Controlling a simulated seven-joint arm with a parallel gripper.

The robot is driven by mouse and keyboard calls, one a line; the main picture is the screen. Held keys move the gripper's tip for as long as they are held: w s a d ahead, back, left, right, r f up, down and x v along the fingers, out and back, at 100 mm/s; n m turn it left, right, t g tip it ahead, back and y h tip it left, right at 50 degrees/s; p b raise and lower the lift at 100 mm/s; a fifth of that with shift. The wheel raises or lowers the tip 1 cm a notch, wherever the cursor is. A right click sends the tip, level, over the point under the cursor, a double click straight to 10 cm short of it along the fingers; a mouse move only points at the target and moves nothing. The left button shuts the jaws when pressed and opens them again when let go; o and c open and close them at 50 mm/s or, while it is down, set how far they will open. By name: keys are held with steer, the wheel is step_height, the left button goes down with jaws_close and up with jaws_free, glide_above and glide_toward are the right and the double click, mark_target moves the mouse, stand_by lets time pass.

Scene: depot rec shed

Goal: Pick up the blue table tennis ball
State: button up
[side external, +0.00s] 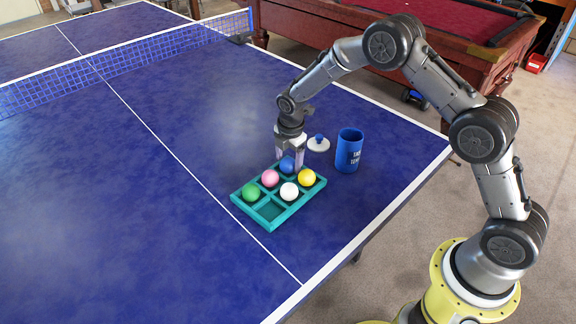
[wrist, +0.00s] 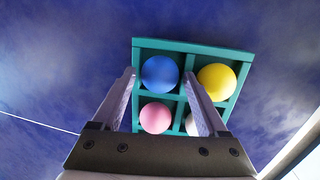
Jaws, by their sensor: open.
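The blue table tennis ball (side external: 287,165) sits in a back compartment of the teal divided tray (side external: 272,213) on the blue table. In the wrist view the blue ball (wrist: 160,74) lies ahead of and between the two fingers. My gripper (side external: 290,160) points down over that compartment, its fingertips close to the ball and partly hiding it. In the wrist view my gripper (wrist: 163,80) is open, with nothing between its fingers that I can see held. Whether a fingertip touches the ball I cannot tell.
The tray also holds a pink ball (side external: 270,178), a yellow ball (side external: 306,177), a white ball (side external: 289,192) and a green ball (side external: 251,192); its front compartment is empty. A blue cup (side external: 348,150) and a white lid with a blue knob (side external: 318,143) stand behind right. Table left is clear.

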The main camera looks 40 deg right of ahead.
steer(key=c, duration=1.1)
steer(key=shift+r, duration=0.1)
